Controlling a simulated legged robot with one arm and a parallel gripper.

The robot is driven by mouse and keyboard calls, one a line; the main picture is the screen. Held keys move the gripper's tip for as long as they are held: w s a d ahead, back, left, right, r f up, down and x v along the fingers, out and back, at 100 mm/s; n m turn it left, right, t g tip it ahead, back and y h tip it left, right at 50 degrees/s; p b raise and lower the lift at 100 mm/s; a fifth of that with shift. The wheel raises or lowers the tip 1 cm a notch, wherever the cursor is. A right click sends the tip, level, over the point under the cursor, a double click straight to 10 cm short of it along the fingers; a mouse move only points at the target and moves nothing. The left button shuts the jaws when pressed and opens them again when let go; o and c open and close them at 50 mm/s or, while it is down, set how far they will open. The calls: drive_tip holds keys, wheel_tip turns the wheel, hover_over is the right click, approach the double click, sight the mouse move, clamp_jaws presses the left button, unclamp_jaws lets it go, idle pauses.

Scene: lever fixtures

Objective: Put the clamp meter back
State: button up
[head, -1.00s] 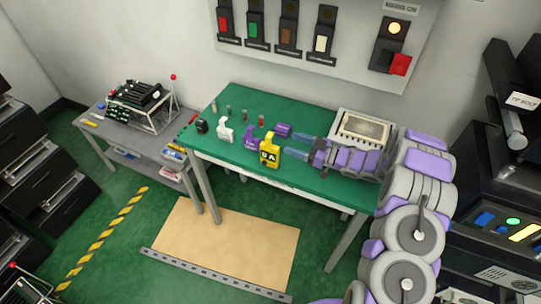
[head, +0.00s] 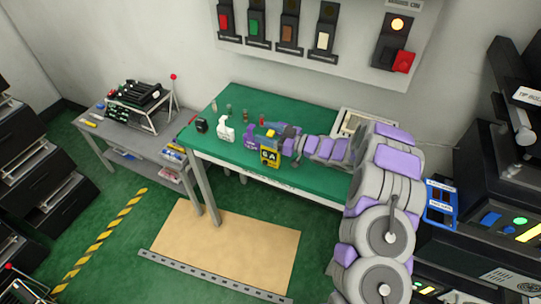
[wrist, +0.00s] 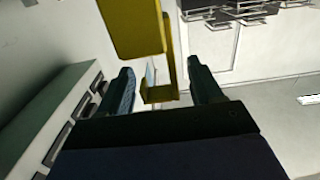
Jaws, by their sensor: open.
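The green table (head: 305,178) also holds a purple item (head: 250,137), a white one (head: 225,130), a black one (head: 202,125) and several small pieces. A wall panel (head: 350,18) with levers is behind. A grey side table (head: 135,140) stands left. A blue frame (head: 440,203) is right.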

drive_tip(key=shift+w+a, duration=0.1)
drive_tip(key=shift+a, duration=0.25)
clamp_jaws()
idle(0.4)
